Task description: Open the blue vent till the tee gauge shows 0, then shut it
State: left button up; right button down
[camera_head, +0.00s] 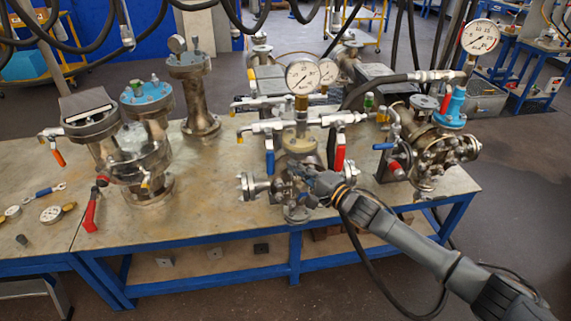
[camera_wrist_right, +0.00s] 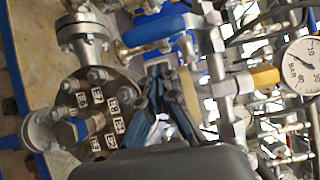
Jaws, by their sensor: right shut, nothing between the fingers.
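The tee gauge (camera_head: 302,77), a white dial on a brass stem, stands above the middle vessel. It also shows in the right wrist view (camera_wrist_right: 302,72), turned sideways. Its needle is off the end of the scale, but I cannot read an exact value. A blue lever (camera_head: 270,163) hangs down on the left of the tee. It is large in the wrist view (camera_wrist_right: 155,30). My right gripper (camera_head: 309,183) is at the front of the middle vessel, below the tee. Its dark fingers (camera_wrist_right: 168,88) are shut and empty, apart from the blue lever. My left gripper is not in view.
A red lever (camera_head: 340,158) hangs right of the tee. Another blue handle (camera_head: 383,146) and a hose (camera_head: 372,90) are farther right. A bolted flange with labels (camera_wrist_right: 98,100) is close beside the fingers.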

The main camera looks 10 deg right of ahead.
aim_at(270, 155)
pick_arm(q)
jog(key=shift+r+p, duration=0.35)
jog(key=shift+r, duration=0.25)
pick_arm(e)
jog(key=shift+w+a, duration=0.15)
jog(key=shift+a, duration=1.35)
pick_arm(q)
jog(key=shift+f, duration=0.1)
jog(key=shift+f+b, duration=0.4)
jog(key=shift+b, duration=0.1)
pick_arm(e)
jog(key=shift+a+f+m, duration=0.15)
jog(key=shift+a+m, duration=0.1)
jog(key=shift+m, duration=0.05)
